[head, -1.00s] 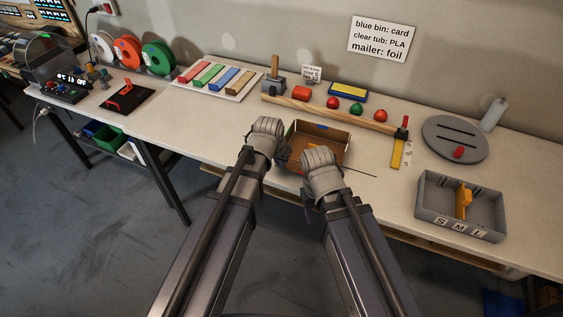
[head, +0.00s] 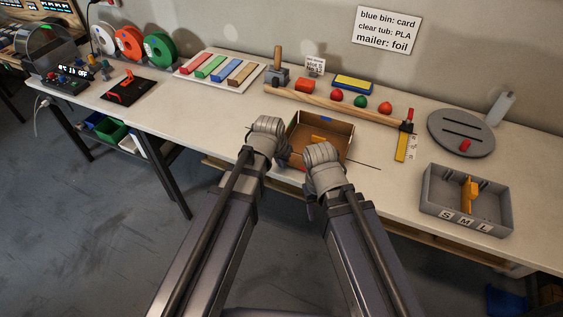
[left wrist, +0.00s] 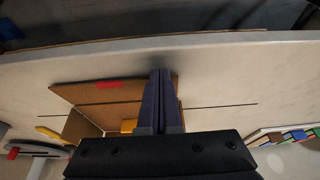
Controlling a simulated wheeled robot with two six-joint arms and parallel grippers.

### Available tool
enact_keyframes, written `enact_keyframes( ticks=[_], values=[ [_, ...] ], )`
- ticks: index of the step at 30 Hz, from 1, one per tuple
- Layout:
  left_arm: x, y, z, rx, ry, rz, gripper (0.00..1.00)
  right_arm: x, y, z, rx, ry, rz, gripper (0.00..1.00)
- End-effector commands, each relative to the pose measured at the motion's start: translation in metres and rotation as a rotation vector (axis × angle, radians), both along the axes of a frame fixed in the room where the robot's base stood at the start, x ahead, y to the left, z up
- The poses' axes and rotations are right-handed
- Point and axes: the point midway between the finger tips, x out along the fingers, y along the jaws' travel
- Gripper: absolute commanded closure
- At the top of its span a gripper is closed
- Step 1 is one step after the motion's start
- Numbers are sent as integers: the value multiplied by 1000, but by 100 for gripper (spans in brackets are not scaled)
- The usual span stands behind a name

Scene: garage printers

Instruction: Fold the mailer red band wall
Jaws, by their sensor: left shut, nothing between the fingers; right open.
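The mailer is an open brown cardboard box (head: 343,139) on the bench, behind my wrists in the head view. In the left wrist view its red band (left wrist: 108,85) lies on a brown wall panel (left wrist: 72,93) that looks laid out flat towards the bench's front edge. A dark crease line runs along that panel. An orange piece (left wrist: 128,126) lies inside. My left gripper (left wrist: 160,76) is shut and empty, its fingers over the right end of the panel; contact cannot be told. My right gripper (head: 309,203) is open in front of the box, its fingers partly hidden.
A grey S-M-L tray (head: 437,197) and a round slotted disc (head: 451,123) stand to the right. A thin dark rod sticks out beside the box. Bare bench lies to the left.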

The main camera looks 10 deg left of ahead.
Motion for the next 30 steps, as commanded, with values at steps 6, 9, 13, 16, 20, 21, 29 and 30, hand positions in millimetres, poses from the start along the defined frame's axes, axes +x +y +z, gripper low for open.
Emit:
enact_keyframes(
  ticks=[6,9,13,16,20,21,29,30],
  values=[
    [0,0,1,0,0,0,100,0,0,1,0,0,0,50],
    [0,0,3,0,0,0,100,0,0,3,0,0,0,50],
    [0,0,9,0,0,0,100,0,0,9,0,0,0,50],
    [0,0,14,0,0,0,100,0,0,14,0,0,0,50],
    [0,0,17,0,0,0,100,0,0,17,0,0,0,50],
    [0,0,17,0,0,0,100,0,0,17,0,0,0,50],
    [0,0,20,0,0,0,100,0,0,20,0,0,0,50],
    [1,0,22,0,0,0,100,0,0,22,0,0,0,50]
  ],
)
